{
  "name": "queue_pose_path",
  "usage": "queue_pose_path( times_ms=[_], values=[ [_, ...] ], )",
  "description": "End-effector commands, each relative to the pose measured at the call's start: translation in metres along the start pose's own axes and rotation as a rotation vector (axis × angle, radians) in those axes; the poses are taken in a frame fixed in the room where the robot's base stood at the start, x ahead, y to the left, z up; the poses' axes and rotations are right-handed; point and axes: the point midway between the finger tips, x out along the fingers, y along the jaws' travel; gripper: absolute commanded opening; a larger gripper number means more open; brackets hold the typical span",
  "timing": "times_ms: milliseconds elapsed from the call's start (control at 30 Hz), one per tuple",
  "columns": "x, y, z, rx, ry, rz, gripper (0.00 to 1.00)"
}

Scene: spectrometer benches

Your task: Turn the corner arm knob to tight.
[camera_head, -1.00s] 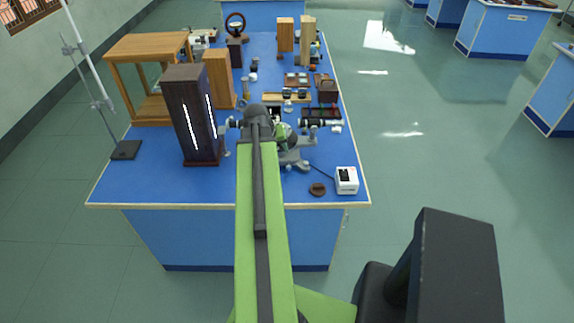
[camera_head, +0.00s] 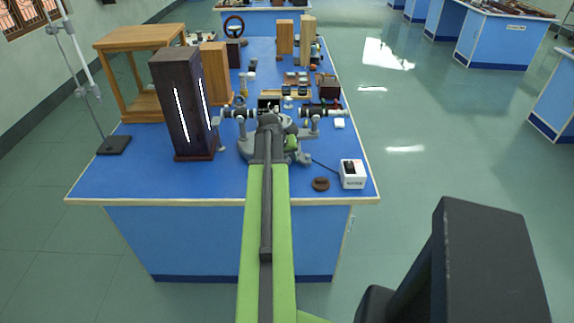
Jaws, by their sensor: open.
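A grey spectrometer (camera_head: 250,148) stands near the front of the blue bench, with a dark horizontal tube on its left side (camera_head: 237,113) and another on its right (camera_head: 322,112). My green arm reaches forward over the bench's front edge. My gripper (camera_head: 270,121) is at its far end, open, in front of the spectrometer's middle and overlapping it in the picture. The fingertips are not clear, and I cannot tell whether they touch anything. I cannot make out the corner arm knob; it is too small or hidden behind my arm.
A tall dark lamp housing (camera_head: 176,105) with bright slits stands just left of the spectrometer. A white box (camera_head: 352,173) and a round brown piece (camera_head: 320,184) lie at the front right. A stand (camera_head: 114,145) is at the left. The bench's front left is clear.

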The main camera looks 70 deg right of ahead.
Motion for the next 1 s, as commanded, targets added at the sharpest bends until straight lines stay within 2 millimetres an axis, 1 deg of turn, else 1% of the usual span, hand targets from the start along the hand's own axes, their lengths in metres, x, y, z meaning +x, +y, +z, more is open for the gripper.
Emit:
queue_pose_path(
  times_ms=[133, 400, 467, 767, 1000],
  values=[
    [-0.0016, 0.0002, -0.0003, 0.000, 0.000, 0.000, 0.43],
    [-0.0017, -0.0001, -0.0003, 0.000, 0.000, 0.000, 0.08],
    [-0.0017, -0.0001, -0.0003, 0.000, 0.000, 0.000, 0.00],
    [-0.0017, 0.0003, -0.0002, 0.003, 0.000, -0.007, 0.00],
    [-0.0015, 0.0033, 0.0003, 0.039, -0.001, -0.089, 0.00]
  ],
)
